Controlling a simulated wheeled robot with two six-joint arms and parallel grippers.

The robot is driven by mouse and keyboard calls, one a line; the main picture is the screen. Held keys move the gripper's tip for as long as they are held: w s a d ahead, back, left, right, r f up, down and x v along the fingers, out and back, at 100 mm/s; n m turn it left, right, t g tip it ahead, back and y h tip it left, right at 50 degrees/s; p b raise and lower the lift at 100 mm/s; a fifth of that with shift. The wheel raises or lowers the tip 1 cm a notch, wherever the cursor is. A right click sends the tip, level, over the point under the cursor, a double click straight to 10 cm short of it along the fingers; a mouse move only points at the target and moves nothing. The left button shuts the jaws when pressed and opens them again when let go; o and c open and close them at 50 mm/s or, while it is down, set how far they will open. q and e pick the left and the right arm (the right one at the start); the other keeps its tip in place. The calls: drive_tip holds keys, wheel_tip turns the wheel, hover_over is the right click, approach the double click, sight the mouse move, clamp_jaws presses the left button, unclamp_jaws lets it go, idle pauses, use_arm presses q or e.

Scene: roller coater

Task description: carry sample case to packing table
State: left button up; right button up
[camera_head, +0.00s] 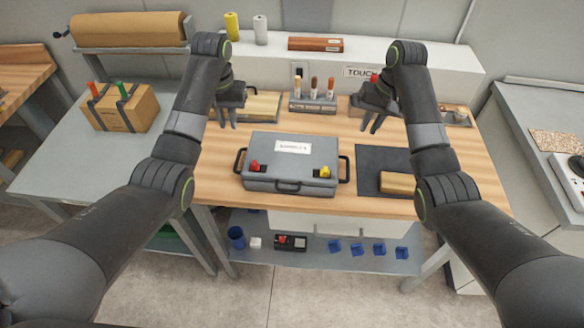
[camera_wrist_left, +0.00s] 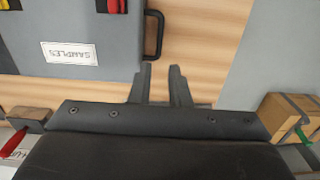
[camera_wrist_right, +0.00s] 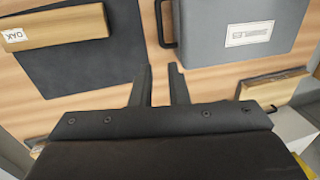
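The grey sample case (camera_head: 290,160) lies closed on the wooden workbench (camera_head: 225,192), with a white label, a red and a yellow latch, a front handle and a black handle at each end. My left gripper (camera_head: 228,120) is open and empty above the bench, behind the case's left end. My right gripper (camera_head: 372,124) is open and empty, behind the case's right end. The left wrist view shows the case (camera_wrist_left: 75,45) and one end handle beyond the open fingers (camera_wrist_left: 160,70). The right wrist view shows the case (camera_wrist_right: 240,30) beyond the open fingers (camera_wrist_right: 160,72).
A grey table (camera_head: 60,165) at left holds a cardboard box (camera_head: 120,106); a paper roll (camera_head: 128,30) is behind it. A dark mat (camera_head: 375,160) with a wood block (camera_head: 398,183) lies right of the case. A marker holder (camera_head: 313,102) stands behind. Another counter (camera_head: 530,110) is at right.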

sight(237, 160)
use_arm(q)
drive_tip(key=shift+r, duration=0.15)
use_arm(e)
drive_tip(key=shift+r, duration=0.2)
